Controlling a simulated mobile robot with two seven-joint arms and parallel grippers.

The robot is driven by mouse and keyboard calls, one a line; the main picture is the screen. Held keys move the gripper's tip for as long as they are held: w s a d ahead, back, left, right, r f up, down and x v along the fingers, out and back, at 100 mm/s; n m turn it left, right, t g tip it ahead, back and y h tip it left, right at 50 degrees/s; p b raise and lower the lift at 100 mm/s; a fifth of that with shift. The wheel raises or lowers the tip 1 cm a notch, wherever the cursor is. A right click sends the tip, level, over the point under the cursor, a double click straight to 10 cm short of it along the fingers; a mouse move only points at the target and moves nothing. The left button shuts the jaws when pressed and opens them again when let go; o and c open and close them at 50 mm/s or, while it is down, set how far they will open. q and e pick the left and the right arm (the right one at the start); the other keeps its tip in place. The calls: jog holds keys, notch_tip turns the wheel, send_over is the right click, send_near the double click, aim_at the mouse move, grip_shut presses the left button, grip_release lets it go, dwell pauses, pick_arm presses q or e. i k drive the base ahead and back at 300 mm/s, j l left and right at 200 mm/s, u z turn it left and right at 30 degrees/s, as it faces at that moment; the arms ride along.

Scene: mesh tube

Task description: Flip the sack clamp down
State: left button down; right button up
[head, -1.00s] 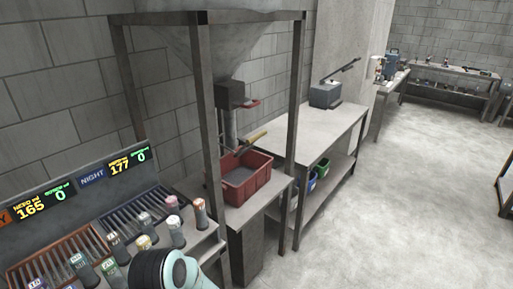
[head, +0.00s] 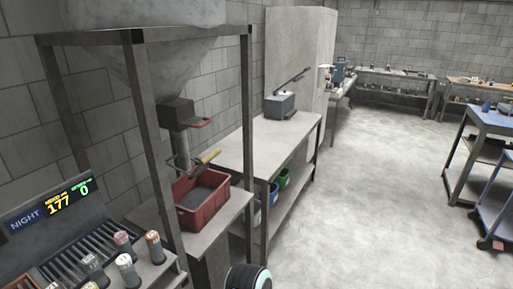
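The sack clamp appears to be the grey bracket with a yellow handle (head: 208,157) at the lower end of the hopper's spout tube (head: 183,148). Its yellow handle slants up to the right, above a red crate (head: 203,198). A dark box with a red handle (head: 201,123) sits higher on the spout, under the hopper. A black and pale teal part of my own arm shows at the bottom edge, well in front of the hopper stand. Neither of my grippers is in view.
The hopper's dark frame posts (head: 157,150) stand around the spout. A counter with bottles (head: 125,268) and a NIGHT display (head: 60,205) is at lower left. A bench with a grey sealer (head: 280,105) stands behind. The floor (head: 370,190) to the right is clear.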

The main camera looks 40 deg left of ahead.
aim_at(204, 161)
jog(key=i+j+z, duration=0.1)
jog(key=z, duration=3.75)
jog(key=k+j+z, duration=0.15)
jog(key=z, duration=0.25)
jog(key=k+j+z, duration=0.2)
jog(key=z, duration=0.25)
jog(key=k+u, duration=0.6)
jog(key=u, duration=0.6)
jog(key=k+u, duration=0.1)
jog(key=u, duration=0.4)
jog(key=j+u, duration=0.1)
jog(key=u, duration=0.35)
jog(key=k+j+u, duration=0.1)
jog(key=u, duration=0.85)
jog(key=j+u, duration=0.15)
jog(key=u, duration=0.3)
jog(key=j+u, duration=0.1)
jog(key=u, duration=0.35)
jog(key=j+u, duration=0.1)
jog(key=u, duration=0.35)
